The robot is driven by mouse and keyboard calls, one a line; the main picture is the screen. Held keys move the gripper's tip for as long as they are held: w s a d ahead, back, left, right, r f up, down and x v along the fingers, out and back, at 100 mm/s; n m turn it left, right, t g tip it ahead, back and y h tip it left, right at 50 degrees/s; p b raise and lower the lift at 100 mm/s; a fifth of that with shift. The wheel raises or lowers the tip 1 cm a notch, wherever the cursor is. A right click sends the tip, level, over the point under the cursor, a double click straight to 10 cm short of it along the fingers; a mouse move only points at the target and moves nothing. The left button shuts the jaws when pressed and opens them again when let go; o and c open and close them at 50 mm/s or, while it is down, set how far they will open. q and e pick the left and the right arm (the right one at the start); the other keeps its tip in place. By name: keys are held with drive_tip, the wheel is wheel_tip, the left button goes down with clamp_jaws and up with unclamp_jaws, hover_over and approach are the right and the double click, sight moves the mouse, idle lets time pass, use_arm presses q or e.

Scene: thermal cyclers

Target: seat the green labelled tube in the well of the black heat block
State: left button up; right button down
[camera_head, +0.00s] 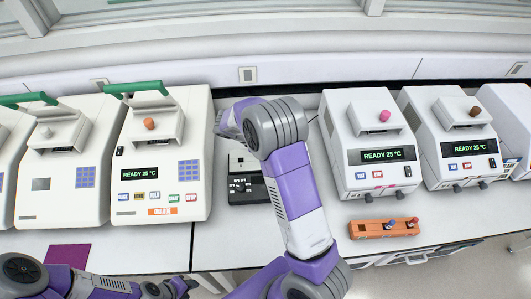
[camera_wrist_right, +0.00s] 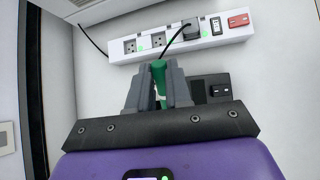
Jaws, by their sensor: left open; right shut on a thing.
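My right gripper (camera_wrist_right: 158,88) is shut on the green tube (camera_wrist_right: 158,72), which stands between its fingers in the right wrist view. In the head view my right arm reaches over the bench, and its own links hide the fingers and tube. A black block (camera_head: 246,188) with a pale upper part sits on the bench just left of that arm. A black block also shows in part behind the right fingers in the wrist view (camera_wrist_right: 213,88); its well cannot be made out. My left gripper (camera_head: 187,288) is open, low at the bench's front edge, far from the block.
White cyclers with green handles (camera_head: 165,150) stand left, and more cyclers (camera_head: 372,145) right. An orange rack (camera_head: 366,230) with coloured tubes lies at the front right. A purple mat (camera_head: 68,254) lies front left. A power strip (camera_wrist_right: 175,42) with a plugged cable is behind the tube.

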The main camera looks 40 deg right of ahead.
drive_tip(key=n+t+h, duration=0.1)
drive_tip(key=n, duration=0.1)
drive_tip(key=w+r+n+t+h, duration=0.1)
drive_tip(key=n, duration=0.1)
drive_tip(key=w+n+t+h, duration=0.1)
drive_tip(key=n+h, duration=0.1)
drive_tip(key=shift+w+a+r+t, duration=0.1)
drive_tip(key=shift+a+r+t, duration=0.15)
drive_tip(key=shift+t, duration=0.15)
drive_tip(key=w+a+n+t+y, duration=0.1)
drive_tip(key=w+a+n+t, duration=0.5)
drive_tip(key=t, duration=0.8)
drive_tip(key=a+n, duration=0.3)
drive_tip(key=n, duration=0.2)
drive_tip(key=shift+f+n+y, duration=0.25)
drive_tip(key=shift+n+y, duration=0.15)
drive_tip(key=shift+f, duration=0.1)
drive_tip(key=shift+f+b, duration=2.5)
drive_tip(key=shift+f, duration=0.35)
drive_tip(key=shift+f+b, duration=1.5)
drive_tip(key=shift+f, duration=0.5)
drive_tip(key=shift+r, duration=0.15)
